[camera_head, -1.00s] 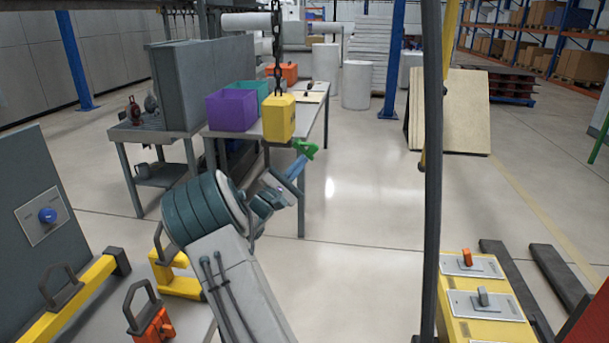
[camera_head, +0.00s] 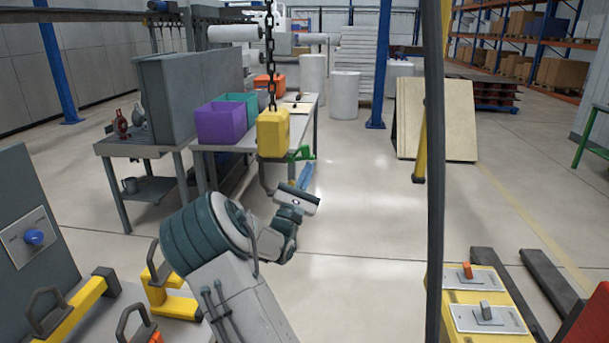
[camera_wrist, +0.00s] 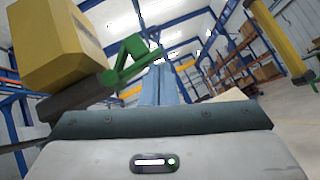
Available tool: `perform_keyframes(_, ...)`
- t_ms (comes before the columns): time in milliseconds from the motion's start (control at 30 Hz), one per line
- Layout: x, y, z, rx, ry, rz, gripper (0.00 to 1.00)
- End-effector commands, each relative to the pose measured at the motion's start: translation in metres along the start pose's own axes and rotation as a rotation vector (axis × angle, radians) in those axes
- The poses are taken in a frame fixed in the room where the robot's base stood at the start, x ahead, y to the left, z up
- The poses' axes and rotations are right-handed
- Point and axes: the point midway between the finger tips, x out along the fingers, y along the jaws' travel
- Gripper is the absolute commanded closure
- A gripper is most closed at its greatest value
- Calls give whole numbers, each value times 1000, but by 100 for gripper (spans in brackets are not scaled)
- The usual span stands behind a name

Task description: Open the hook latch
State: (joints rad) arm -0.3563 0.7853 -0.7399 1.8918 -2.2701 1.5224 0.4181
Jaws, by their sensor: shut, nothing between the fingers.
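A yellow hook block (camera_head: 272,133) hangs on a dark chain in the middle of the head view. A dark hook shows under it, clearest in the wrist view (camera_wrist: 75,97). A green latch (camera_head: 300,154) sticks out to the right below the block; it also shows in the wrist view (camera_wrist: 130,56). My gripper (camera_head: 302,170) has blue fingers, shut and empty, just below the latch in the head view. In the wrist view the fingers (camera_wrist: 164,72) point away beside the latch, which overlaps their left edge. I cannot tell whether they touch.
A table with a purple bin (camera_head: 221,122) and a teal bin (camera_head: 240,100) stands behind the hook. A dark vertical post (camera_head: 434,200) stands to the right. A yellow switch box (camera_head: 485,308) is at lower right. Open floor lies beyond the hook.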

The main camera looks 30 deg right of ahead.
Motion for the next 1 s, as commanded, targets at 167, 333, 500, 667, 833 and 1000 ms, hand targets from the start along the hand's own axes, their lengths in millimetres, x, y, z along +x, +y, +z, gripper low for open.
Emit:
perform_keyframes(167, 5, -1, 5, -1, 0, -1, 100)
perform_keyframes(333, 8, -1, 7, -1, 1, -1, 100)
perform_keyframes(500, 9, -1, 9, 0, 1, -1, 100)
perform_keyframes(667, 9, -1, 9, 0, 1, -1, 100)
perform_keyframes(833, 9, -1, 9, 0, 1, -1, 100)
perform_keyframes(1000, 9, -1, 9, 0, 1, -1, 100)
